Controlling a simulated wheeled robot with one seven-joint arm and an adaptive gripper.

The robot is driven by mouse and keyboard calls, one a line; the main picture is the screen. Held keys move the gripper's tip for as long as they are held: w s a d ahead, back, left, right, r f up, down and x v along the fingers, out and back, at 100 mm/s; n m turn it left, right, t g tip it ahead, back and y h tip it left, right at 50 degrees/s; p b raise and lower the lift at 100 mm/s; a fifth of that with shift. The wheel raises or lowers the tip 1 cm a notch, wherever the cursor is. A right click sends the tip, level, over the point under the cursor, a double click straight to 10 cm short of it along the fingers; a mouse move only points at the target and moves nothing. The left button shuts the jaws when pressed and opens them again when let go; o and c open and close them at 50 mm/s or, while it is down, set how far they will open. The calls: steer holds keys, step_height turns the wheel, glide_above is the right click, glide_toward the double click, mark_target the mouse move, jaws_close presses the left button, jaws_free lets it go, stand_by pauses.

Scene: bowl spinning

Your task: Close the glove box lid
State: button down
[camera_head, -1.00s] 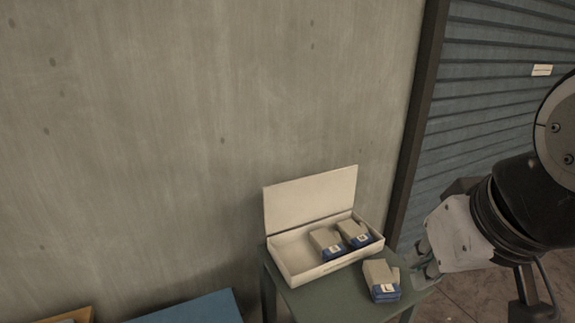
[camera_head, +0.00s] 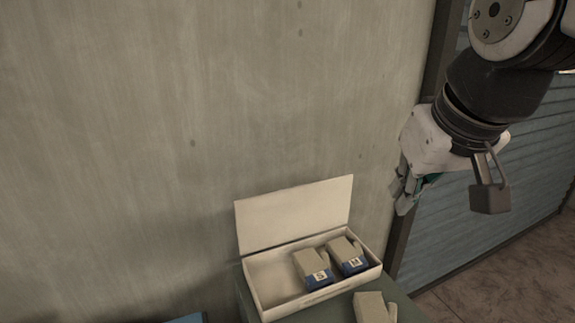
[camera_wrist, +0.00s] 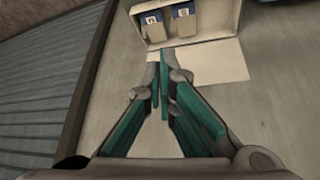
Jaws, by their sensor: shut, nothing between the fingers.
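The glove box (camera_head: 262,285) is a cream open box on the small green table. Its lid (camera_head: 297,214) stands up at the back, near the wall. Two small glove packs, a left one (camera_head: 312,268) and a right one (camera_head: 347,255), sit inside toward the right, with blue bands and white labels. My gripper (camera_head: 403,205) is up and to the right of the box, apart from the lid. In the wrist view the gripper (camera_wrist: 160,60) is shut and empty, its tips pointing toward the lid (camera_wrist: 210,65) and the box (camera_wrist: 228,18).
A third pack (camera_head: 371,307) lies on the green table (camera_head: 330,310) in front of the box, cut off by the picture's bottom. The concrete wall (camera_head: 200,120) rises close behind the lid. A dark post and a slatted shutter (camera_head: 465,235) stand to the right.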

steer(key=w+a+f+n+y+b, duration=0.1)
steer(key=w+a+f+b, duration=0.3)
steer(key=w, duration=0.7)
steer(key=w+a+f+n+b, duration=0.1)
steer(key=w+a+b, duration=0.1)
steer(key=w+a, duration=0.65)
steer(key=w+a+f+n+y+b, duration=0.1)
steer(key=w+a+f+b, duration=0.15)
steer(key=w, duration=1.05)
step_height(320, 180, down, 9)
steer(key=shift+w+r+p, duration=0.15)
steer(key=shift+w+p, duration=0.25)
